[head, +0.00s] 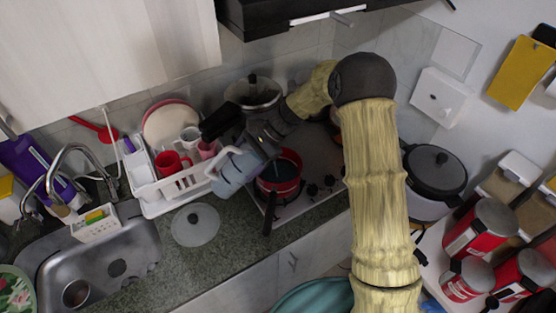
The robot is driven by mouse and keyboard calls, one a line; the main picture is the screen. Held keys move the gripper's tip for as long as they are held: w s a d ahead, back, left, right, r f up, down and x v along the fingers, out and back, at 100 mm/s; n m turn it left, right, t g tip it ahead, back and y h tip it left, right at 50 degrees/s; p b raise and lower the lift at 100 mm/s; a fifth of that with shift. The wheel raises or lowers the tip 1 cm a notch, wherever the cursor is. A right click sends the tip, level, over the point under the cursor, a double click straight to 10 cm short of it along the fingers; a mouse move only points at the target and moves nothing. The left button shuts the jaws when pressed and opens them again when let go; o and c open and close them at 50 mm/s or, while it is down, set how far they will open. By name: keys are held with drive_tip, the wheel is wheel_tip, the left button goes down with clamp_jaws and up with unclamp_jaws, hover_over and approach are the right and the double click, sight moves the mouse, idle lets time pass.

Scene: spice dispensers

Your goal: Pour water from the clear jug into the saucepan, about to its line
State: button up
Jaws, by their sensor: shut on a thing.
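The clear jug (236,174) looks bluish-grey, with a pale handle on its upper left side. It is tilted, beside and slightly above the left rim of the saucepan. My gripper (256,146) is shut on the jug, reaching it from the upper right; its fingertips are partly hidden. The red saucepan (291,188) sits on the stove, its dark handle pointing toward the front edge. Its inside looks dark teal. I cannot make out its line, the water level or a stream.
A white dish rack (183,187) with red and white cups stands left of the jug. A glass lid (195,224) lies on the counter in front. A lidded pot (254,91) stands behind. The sink (110,262) is at left; a grey-lidded cooker (435,172) is at right.

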drive_tip(key=shift+w+d+r+g+y+b, duration=0.1)
drive_tip(key=shift+d+r+g+y+b, duration=0.1)
drive_tip(key=shift+r+g+y+b, duration=0.35)
idle(1.9)
drive_tip(key=shift+t, duration=0.25)
